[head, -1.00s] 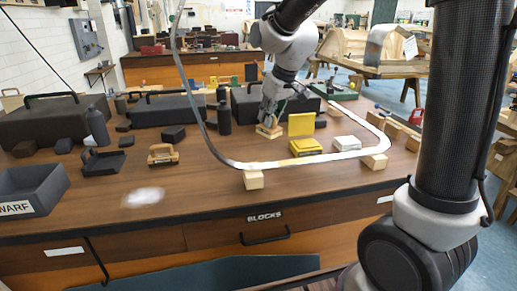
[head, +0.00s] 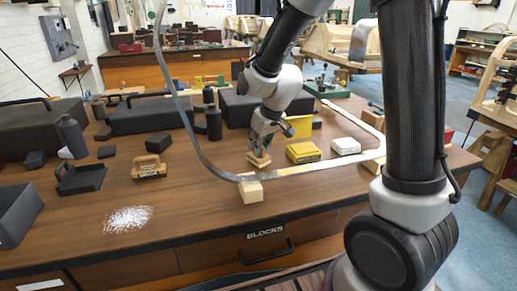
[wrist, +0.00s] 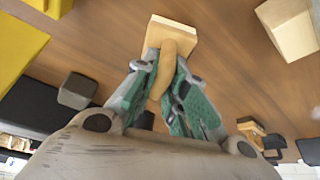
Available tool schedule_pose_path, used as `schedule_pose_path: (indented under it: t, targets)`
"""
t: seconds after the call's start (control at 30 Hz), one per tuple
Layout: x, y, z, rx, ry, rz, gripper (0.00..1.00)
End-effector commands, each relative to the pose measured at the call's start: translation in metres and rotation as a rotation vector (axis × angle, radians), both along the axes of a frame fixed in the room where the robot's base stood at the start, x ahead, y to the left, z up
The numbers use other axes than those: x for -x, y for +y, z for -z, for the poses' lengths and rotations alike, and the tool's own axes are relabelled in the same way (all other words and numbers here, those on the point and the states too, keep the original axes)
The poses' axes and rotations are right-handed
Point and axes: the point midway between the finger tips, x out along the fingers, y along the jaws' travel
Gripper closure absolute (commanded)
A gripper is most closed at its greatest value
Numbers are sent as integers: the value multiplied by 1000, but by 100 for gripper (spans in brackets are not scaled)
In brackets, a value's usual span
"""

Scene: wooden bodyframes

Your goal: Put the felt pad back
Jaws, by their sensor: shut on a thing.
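My gripper (head: 260,148) is shut on a pale wooden pad (head: 259,161) with a rounded tan handle. In the wrist view the pad (wrist: 175,32) is beyond the fingertips, with the handle (wrist: 166,68) between the two green-lined fingers. The pad looks slightly tilted, over or on the brown bench top. I cannot tell whether it touches the wood.
Yellow box (head: 303,152) and white box (head: 345,145) stand right. A wooden-handled brush (head: 149,166) and white powdery patch (head: 128,219) lie left; bench between is clear.

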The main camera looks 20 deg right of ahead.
Motion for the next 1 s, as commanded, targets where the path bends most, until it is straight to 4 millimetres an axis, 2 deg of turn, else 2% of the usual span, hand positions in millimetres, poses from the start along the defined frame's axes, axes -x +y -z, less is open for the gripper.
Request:
schedule_pose_path:
  t: [0.1,0.43,0.47,0.57,0.87,1.0]
  targets:
    - [0,0,9,0,0,1,100]
    - [0,0,11,0,0,0,100]
    - [0,0,12,0,-1,0,85]
    - [0,0,11,0,-1,0,66]
    - [0,0,11,0,-1,0,65]
    - [1,-1,2,-1,-4,0,65]
